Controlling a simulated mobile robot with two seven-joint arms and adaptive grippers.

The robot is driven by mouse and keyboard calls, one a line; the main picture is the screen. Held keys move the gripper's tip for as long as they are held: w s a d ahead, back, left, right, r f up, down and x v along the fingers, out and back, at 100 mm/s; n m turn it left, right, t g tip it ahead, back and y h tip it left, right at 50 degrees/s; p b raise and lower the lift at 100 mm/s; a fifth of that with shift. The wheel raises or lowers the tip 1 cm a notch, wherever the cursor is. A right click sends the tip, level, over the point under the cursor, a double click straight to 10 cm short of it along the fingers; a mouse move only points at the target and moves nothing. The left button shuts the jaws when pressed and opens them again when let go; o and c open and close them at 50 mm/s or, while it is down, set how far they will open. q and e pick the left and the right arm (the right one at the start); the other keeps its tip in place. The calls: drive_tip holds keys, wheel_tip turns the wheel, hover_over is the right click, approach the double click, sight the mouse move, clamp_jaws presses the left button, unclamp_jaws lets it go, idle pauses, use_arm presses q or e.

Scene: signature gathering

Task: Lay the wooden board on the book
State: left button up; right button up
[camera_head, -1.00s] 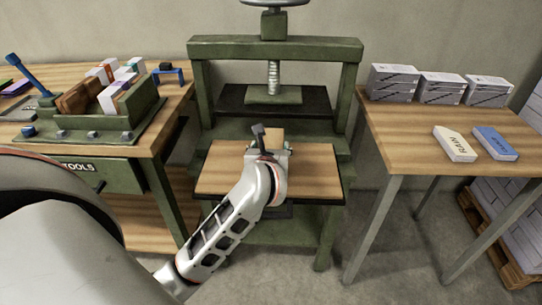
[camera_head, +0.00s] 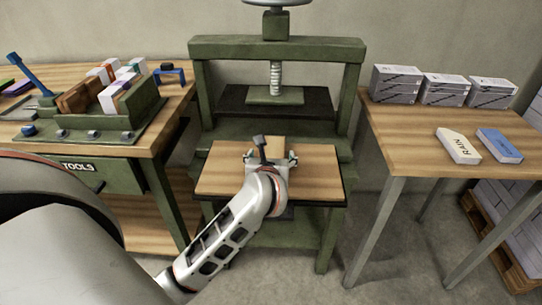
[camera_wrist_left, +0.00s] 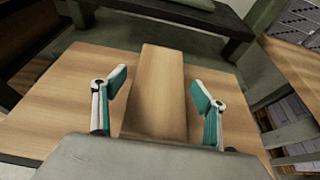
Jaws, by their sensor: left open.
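The wooden board (camera_wrist_left: 160,80) is a narrow light-brown piece lying flat on the wide wooden bed (camera_head: 222,170) in front of the press. In the head view only its far end (camera_head: 275,145) shows past my wrist. My left gripper (camera_head: 271,158) is over the board. Its teal-padded fingers (camera_wrist_left: 158,91) are open, one on each side of the board, with gaps between. I cannot see a book under the board. A white book marked RAIN (camera_head: 457,146) and a blue book (camera_head: 499,146) lie on the right table. My right gripper is out of view.
The green press (camera_head: 275,47) stands behind the bed, its plate raised. The left bench holds a green rack (camera_head: 125,122) of books. Several grey stacks (camera_head: 396,84) stand at the back of the right table (camera_head: 395,125). A floor gap separates the press from this table.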

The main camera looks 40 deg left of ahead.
use_arm(q)
drive_tip(key=shift+r, duration=0.2)
drive_tip(key=p+v, duration=0.1)
drive_tip(key=v, duration=1.1)
drive_tip(key=shift+p, duration=0.35)
drive_tip(key=shift+f, duration=0.1)
